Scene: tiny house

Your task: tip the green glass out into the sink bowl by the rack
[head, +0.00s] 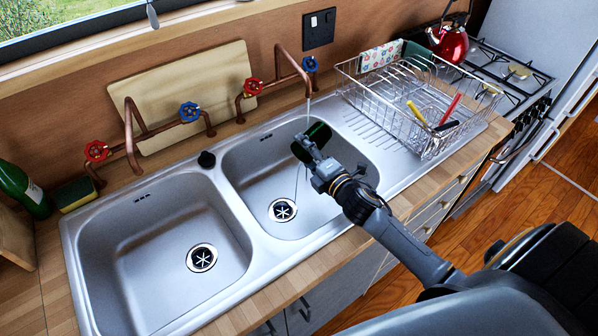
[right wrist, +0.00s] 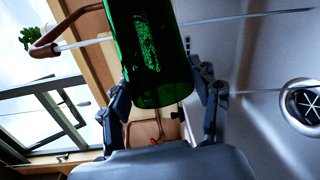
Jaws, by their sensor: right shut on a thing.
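The green glass (head: 312,140) is in my right gripper (head: 306,149), over the right sink bowl (head: 252,160), the one by the dish rack (head: 412,100). The glass lies tipped well over, close to on its side, under the tap. In the right wrist view the green glass (right wrist: 150,50) sits between both fingers of my right gripper (right wrist: 165,85), which are shut on it. A thin pale line runs from below the glass down towards the drain (head: 283,210). I cannot see what is inside the glass. My left gripper is not in view.
A copper tap (head: 291,57) stands behind the bowl with a thin stream falling by the glass. The left sink bowl (head: 160,265) is empty. A wooden board (head: 190,95) leans on the wall. A red kettle (head: 449,40) stands on the stove.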

